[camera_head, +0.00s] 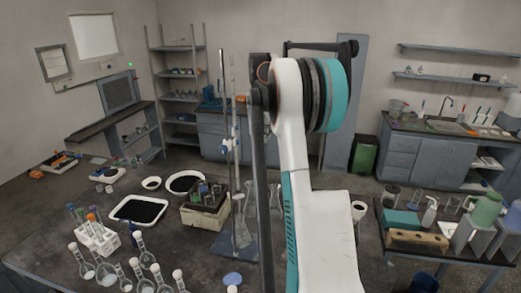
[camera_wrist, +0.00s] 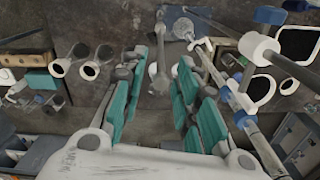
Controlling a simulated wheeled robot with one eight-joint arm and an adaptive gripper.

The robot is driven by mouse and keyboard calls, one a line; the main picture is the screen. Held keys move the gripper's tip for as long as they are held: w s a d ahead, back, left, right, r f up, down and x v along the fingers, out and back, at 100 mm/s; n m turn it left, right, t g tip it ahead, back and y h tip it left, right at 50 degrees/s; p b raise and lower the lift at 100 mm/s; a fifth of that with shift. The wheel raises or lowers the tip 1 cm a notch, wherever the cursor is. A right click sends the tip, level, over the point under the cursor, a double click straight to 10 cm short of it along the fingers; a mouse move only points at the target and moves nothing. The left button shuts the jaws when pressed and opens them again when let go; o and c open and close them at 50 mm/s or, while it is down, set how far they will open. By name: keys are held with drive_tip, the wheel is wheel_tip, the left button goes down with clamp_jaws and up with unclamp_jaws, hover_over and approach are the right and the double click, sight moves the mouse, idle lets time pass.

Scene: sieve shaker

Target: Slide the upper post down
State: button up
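A tall retort-like stand with upright grey posts (camera_head: 234,110) and blue-and-white clamps rises from a blue-grey base plate (camera_head: 238,244) on the bench, left of my arm in the head view. In the wrist view a light post with blue fittings (camera_wrist: 240,101) runs diagonally on the right, outside my fingers. My gripper (camera_wrist: 160,66) is open, with teal pads apart. A grey rod-like piece (camera_wrist: 160,78) shows between the fingers; I cannot tell whether it touches them. My gripper is hidden in the head view. Which post is the upper one is unclear.
Flasks (camera_head: 105,272), a tube rack (camera_head: 97,237) and a black-filled tray (camera_head: 138,210) crowd the bench at left. A box of bottles (camera_head: 205,214) stands beside the stand. A side table with bottles (camera_head: 487,209) is at right.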

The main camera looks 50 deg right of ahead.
sight(260, 150)
wheel_tip(260, 150, down, 7)
drive_tip(key=shift+f+p, duration=0.2)
drive_tip(key=shift+p, duration=0.25)
clamp_jaws()
